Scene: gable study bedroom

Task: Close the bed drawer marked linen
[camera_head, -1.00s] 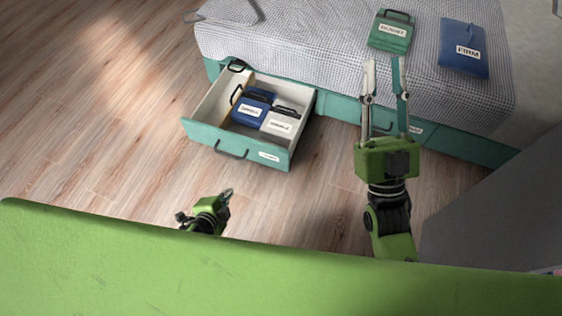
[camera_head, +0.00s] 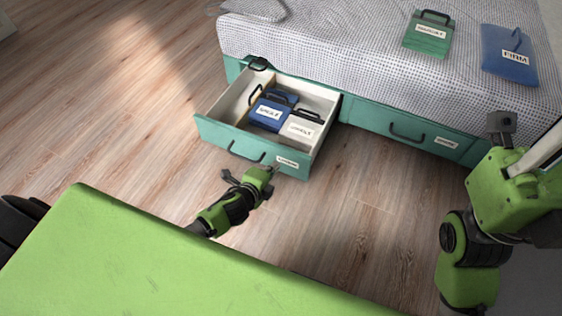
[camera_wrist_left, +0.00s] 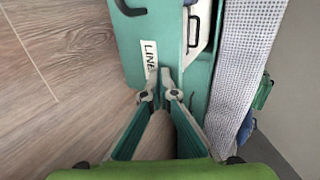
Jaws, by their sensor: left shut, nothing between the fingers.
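The linen drawer (camera_head: 225,137) is pulled out from under the bed, with a teal front, a dark handle (camera_head: 247,153) and a white label (camera_head: 288,163). In the left wrist view the label (camera_wrist_left: 150,58) reads "LINE", the rest hidden. Inside lie a blue case (camera_head: 270,110) and a pale case (camera_head: 303,128). My left gripper (camera_head: 271,171) is shut and empty, its tips at the drawer front just beside the label. In the left wrist view its fingertips (camera_wrist_left: 160,92) meet; I cannot tell whether they touch the front.
A closed teal drawer (camera_head: 408,126) sits to the right in the bed base. On the bed (camera_head: 340,45) lie a green case (camera_head: 428,38) and a blue item (camera_head: 509,57) labelled "FIRM". The wooden floor (camera_head: 120,110) left of the open drawer is clear.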

